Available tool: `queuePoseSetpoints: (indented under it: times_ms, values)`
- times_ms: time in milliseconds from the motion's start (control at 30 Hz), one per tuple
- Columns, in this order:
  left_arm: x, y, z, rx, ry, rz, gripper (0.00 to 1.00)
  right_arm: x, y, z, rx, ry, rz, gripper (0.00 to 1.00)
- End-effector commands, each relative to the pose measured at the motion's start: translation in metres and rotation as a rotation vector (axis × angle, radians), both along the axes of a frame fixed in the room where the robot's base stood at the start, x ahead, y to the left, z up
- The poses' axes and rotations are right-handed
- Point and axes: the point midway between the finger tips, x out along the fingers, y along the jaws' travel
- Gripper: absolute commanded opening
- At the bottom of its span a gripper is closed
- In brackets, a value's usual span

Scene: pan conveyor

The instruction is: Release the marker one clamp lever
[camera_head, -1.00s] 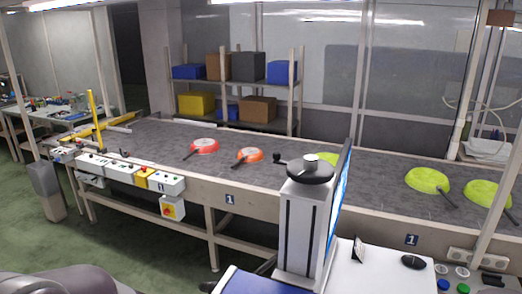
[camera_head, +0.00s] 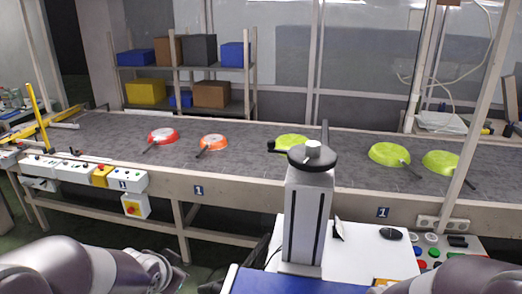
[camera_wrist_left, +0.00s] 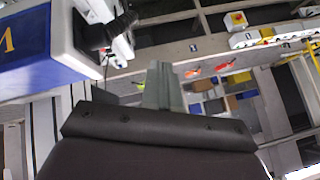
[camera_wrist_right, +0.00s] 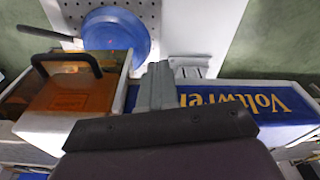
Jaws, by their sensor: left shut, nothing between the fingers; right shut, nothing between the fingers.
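Plates marked 1 are on the conveyor's front rail, at the middle (camera_head: 198,190) and at the right (camera_head: 382,212). My left gripper (camera_wrist_left: 160,82) is shut and empty, below a black fitting (camera_wrist_left: 98,35) in the left wrist view. My right gripper (camera_wrist_right: 157,82) is shut and empty over the edge of a blue box with yellow lettering (camera_wrist_right: 255,104). Neither gripper touches a lever that I can make out.
Red (camera_head: 163,136), orange (camera_head: 213,142) and green pans (camera_head: 390,154) lie on the conveyor (camera_head: 250,155). The right wrist view shows an orange case (camera_wrist_right: 75,92) and a blue disc (camera_wrist_right: 117,35).

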Motion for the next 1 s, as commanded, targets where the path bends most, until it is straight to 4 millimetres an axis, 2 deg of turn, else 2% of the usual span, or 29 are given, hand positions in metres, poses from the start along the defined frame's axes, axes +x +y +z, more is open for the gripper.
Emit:
queuePoseSetpoints:
  times_ms: [33, 67, 100, 133, 200, 300, 400, 567, 833, 1000]
  values:
    - [0.035, -0.004, 0.032, 0.070, -0.163, -0.130, 0.00, 0.000, 0.000, -0.001, 0.000, 0.000, 0.000, 0.00]
    - [0.053, -0.010, 0.055, 0.118, -0.268, -0.222, 0.00, 0.000, 0.000, -0.001, 0.000, 0.000, 0.000, 0.00]
    - [0.073, -0.021, 0.085, 0.186, -0.404, -0.348, 0.00, 0.000, 0.000, -0.001, 0.000, 0.000, 0.000, 0.00]
    - [0.084, -0.031, 0.107, 0.236, -0.503, -0.444, 0.00, 0.000, 0.000, -0.001, 0.000, 0.000, 0.000, 0.00]
    - [0.096, -0.058, 0.154, 0.354, -0.718, -0.671, 0.00, 0.000, 0.000, -0.001, 0.000, 0.000, 0.000, 0.00]
    - [0.089, -0.093, 0.198, 0.493, -0.953, -0.962, 0.00, 0.000, 0.000, -0.002, 0.000, 0.000, 0.000, 0.00]
    - [0.075, -0.112, 0.214, 0.563, -1.070, -1.135, 0.00, 0.000, 0.000, -0.002, 0.000, 0.000, 0.000, 0.00]
    - [0.069, -0.118, 0.218, 0.584, -1.107, -1.199, 0.00, 0.000, 0.000, -0.002, 0.000, 0.000, 0.000, 0.00]
    - [0.072, -0.121, 0.218, 0.581, -1.104, -1.196, 0.00, 0.000, 0.000, 0.001, 0.000, 0.000, 0.000, 0.00]
    - [0.088, -0.140, 0.220, 0.578, -1.104, -1.197, 0.00, 0.000, 0.000, 0.013, 0.000, 0.000, 0.000, 0.00]
